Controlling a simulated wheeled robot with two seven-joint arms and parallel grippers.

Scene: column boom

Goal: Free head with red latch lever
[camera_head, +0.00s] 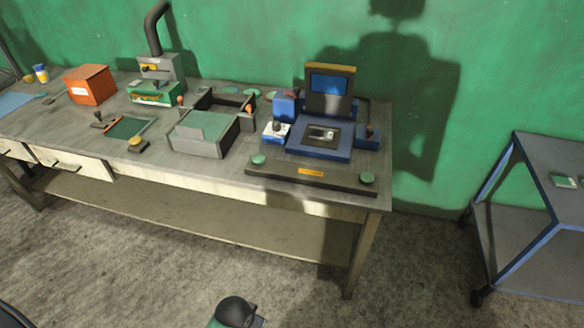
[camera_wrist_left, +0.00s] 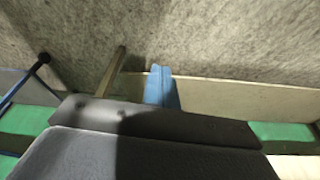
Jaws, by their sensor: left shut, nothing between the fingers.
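A blue device (camera_head: 318,150) stands on the right part of the workbench, with a dark upright head (camera_head: 330,103) behind its base. The head has a yellow-brown top edge and a blue panel. A small dark red part (camera_head: 292,94) shows left of the head; I cannot tell whether it is the red latch lever. My right gripper is not in view.
A dark bar (camera_head: 290,176) lies along the front edge. A blue-framed cart (camera_head: 530,235) stands at right.

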